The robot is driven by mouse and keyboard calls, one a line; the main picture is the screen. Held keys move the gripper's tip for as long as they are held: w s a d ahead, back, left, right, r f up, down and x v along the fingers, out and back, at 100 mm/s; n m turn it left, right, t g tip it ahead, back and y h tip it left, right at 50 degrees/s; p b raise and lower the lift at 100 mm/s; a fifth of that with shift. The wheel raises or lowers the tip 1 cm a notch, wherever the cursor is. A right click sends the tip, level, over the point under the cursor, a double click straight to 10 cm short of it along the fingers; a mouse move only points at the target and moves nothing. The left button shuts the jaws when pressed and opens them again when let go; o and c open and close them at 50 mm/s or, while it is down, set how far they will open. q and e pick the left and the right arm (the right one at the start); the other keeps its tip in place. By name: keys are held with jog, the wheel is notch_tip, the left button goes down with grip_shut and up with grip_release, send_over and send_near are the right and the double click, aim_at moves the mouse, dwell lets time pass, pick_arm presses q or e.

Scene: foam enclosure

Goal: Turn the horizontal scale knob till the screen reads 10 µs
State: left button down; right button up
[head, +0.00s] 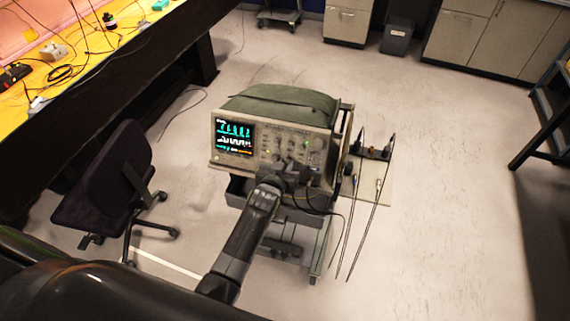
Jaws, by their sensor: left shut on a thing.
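An oscilloscope (228,163) with a green cover on top stands on a small cart in the middle of the head view. Its lit screen (234,136) shows cyan and white traces; the text is too small to read. My left gripper (285,168) is at the lower middle of the front panel, shut on a panel knob. The gripper hides the horizontal scale knob and what lies right around it. My right gripper is not in view.
The cart (318,250) has probes and cables hanging at its right side. An office chair (103,180) stands to the left, below a yellow-topped bench (88,62). The floor to the right is clear.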

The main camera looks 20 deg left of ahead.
pick_arm(q)
jog(key=shift+w+r+m+p, duration=0.15)
jog(key=shift+m+p, duration=1)
jog(key=shift+m, duration=0.85)
jog(key=c, duration=1.7)
grip_release()
jog(key=shift+o, duration=0.7)
jog(key=shift+w+f, duration=0.15)
jog(key=shift+f, duration=0.1)
jog(key=shift+r, duration=0.1)
